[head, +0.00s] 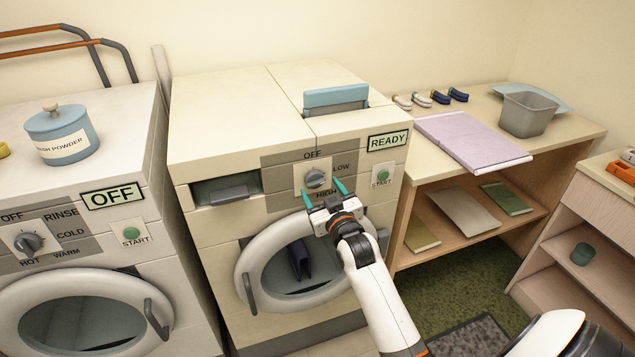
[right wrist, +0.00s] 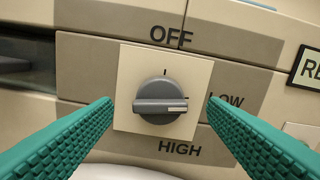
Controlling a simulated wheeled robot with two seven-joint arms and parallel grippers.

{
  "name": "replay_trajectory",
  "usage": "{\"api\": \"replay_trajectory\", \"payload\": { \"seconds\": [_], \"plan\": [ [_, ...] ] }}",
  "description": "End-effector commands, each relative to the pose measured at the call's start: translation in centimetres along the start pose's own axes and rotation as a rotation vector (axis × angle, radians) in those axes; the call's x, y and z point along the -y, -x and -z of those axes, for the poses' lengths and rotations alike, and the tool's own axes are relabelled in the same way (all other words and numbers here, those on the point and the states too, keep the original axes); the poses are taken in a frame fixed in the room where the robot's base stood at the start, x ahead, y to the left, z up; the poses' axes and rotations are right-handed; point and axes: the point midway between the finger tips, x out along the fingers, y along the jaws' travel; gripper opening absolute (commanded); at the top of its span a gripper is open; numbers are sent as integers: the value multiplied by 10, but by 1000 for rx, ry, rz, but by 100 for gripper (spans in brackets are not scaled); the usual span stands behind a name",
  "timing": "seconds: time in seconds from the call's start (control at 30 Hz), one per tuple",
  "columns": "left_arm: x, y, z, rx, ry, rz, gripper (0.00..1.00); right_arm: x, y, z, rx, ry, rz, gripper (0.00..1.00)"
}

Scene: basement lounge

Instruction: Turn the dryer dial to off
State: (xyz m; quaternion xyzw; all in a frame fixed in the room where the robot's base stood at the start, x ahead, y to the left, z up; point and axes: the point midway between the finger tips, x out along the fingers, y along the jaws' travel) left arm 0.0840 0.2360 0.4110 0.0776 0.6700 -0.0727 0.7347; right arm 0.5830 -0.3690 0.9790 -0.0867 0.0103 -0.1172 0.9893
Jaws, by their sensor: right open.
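The dryer (head: 225,120) is the middle machine, and its display (head: 388,140) reads READY. Its grey dial (head: 315,179) sits on a pale square plate, with OFF above, LOW to the right and HIGH below. In the right wrist view the dial (right wrist: 160,100) has a light pointer line aimed to the right, towards the LOW side. My right gripper (head: 322,190) is open, its green fingers spread in front of the dial. In the right wrist view its fingers (right wrist: 158,107) stand on either side of the dial, apart from it. My left gripper is not in view.
The dryer's round door (head: 250,268) is below the dial, with something dark inside. A green START button (head: 383,175) is right of the dial. A washer (head: 155,205) with an OFF display stands left. A wooden table (head: 580,130) with folded cloth (head: 470,140) stands right.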

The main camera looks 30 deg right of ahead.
Motion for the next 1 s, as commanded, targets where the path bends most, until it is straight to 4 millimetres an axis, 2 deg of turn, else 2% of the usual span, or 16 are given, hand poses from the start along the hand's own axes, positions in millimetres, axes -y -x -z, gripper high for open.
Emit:
{"api": "replay_trajectory", "payload": {
  "seconds": [0.1, 0.23, 0.6, 0.87, 1.0],
  "plan": [
    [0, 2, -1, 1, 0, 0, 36, 0, -18, -1, 1, 0, 0, 67],
    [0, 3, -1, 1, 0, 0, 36, 0, -29, 0, 0, 0, 0, 67],
    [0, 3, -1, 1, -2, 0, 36, 0, -34, 0, 0, 0, 0, 67],
    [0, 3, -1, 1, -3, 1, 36, 0, -33, 0, 0, 0, 0, 24],
    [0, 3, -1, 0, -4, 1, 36, 0, -33, 0, -1, 4, 0, 24]
  ]
}}
